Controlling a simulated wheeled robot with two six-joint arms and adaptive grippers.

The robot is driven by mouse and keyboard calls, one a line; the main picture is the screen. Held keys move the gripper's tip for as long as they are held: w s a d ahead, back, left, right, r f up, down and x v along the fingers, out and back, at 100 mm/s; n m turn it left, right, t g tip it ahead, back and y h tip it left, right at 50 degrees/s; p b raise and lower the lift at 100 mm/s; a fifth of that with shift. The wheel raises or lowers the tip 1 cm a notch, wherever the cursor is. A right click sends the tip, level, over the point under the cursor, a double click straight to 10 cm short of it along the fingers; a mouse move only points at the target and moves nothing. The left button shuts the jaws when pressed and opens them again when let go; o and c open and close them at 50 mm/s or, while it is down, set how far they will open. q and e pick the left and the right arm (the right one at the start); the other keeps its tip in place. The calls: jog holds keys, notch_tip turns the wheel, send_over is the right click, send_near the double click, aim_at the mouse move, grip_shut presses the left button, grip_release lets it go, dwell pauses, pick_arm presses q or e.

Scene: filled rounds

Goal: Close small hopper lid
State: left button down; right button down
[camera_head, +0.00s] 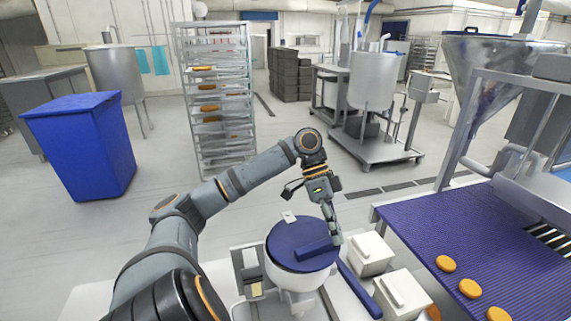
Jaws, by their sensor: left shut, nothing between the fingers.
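The small hopper (290,277) is a white round bowl standing at the lower middle. Its dark blue round lid (292,237) lies over the bowl's top and looks about flat; whether a thin gap is left under its edge I cannot tell. A raised blue bar (316,251) sits on the lid's right side. A small white tab (289,216) shows at its far edge. My left gripper (335,238) is shut and empty, pointing down at the lid's right edge, very close to the bar; I cannot tell if it touches. My right gripper is out of view.
A blue conveyor (460,235) carries orange rounds (446,263). A rack (214,100) and blue bin (82,143) stand behind, with clear floor between.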

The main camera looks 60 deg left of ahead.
pick_arm(q)
jog(key=shift+s+d, duration=0.1)
jog(key=shift+s, duration=0.7)
jog(key=shift+w, duration=0.15)
jog(key=shift+r, duration=0.1)
jog(key=v, duration=0.7)
jog(key=shift+r, duration=0.1)
